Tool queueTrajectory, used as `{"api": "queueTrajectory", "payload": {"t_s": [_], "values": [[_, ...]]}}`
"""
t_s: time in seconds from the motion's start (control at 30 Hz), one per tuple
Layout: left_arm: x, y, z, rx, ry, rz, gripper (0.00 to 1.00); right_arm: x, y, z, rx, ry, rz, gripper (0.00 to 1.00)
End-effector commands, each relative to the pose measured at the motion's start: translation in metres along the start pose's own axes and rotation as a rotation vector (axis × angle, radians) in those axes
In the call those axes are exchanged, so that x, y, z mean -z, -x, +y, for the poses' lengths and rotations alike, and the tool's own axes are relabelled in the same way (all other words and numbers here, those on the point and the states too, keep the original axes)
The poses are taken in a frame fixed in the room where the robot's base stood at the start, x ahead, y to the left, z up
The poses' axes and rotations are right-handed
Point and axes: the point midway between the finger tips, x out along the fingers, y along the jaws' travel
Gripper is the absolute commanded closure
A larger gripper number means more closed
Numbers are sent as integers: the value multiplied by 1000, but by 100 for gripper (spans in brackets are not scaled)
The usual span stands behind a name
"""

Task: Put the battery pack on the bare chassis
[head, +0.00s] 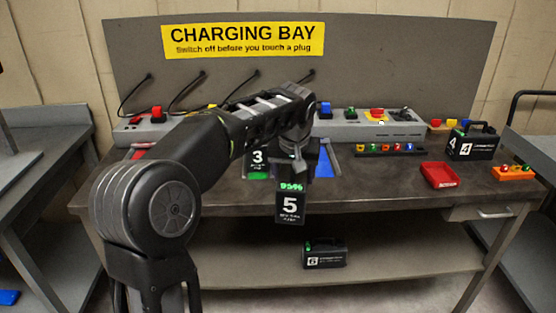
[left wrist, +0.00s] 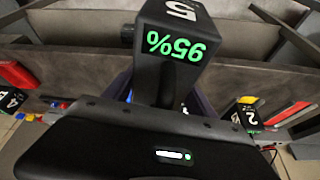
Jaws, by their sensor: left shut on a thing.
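A black battery pack (head: 290,206) marked 5, with a green 95% readout, hangs in front of the bench's front edge. It fills the top middle of the left wrist view (left wrist: 178,38), readout upside down. My left gripper (head: 303,166) is shut on this pack at its handle; the fingers are partly hidden behind the pack and wrist. My right gripper is in neither view. I see no kart chassis in either view.
The charging bench (head: 420,190) holds pack 3 (head: 257,160), pack 4 (head: 472,142), a red tray (head: 440,175) and chargers along the back. Pack 6 (head: 325,254) lies on the lower shelf. Pack 2 (left wrist: 248,118) shows in the wrist view. Grey tables flank the bench.

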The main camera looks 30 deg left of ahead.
Motion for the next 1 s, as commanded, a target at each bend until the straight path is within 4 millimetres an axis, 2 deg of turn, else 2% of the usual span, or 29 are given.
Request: {"api": "queueTrajectory", "payload": {"t_s": [0.17, 0.4, 0.5, 0.7, 1.0], "values": [[-28, -13, 39, -46, -111, 8, 100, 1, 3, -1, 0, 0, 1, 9], [-91, -34, 97, -126, -296, 8, 100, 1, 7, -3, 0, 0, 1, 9], [-117, -40, 115, -157, -361, 9, 100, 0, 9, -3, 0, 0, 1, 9], [-146, -45, 132, -193, -428, 9, 100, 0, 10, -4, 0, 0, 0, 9], [-150, -46, 134, -199, -438, 9, 100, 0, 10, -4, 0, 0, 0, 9]]}}
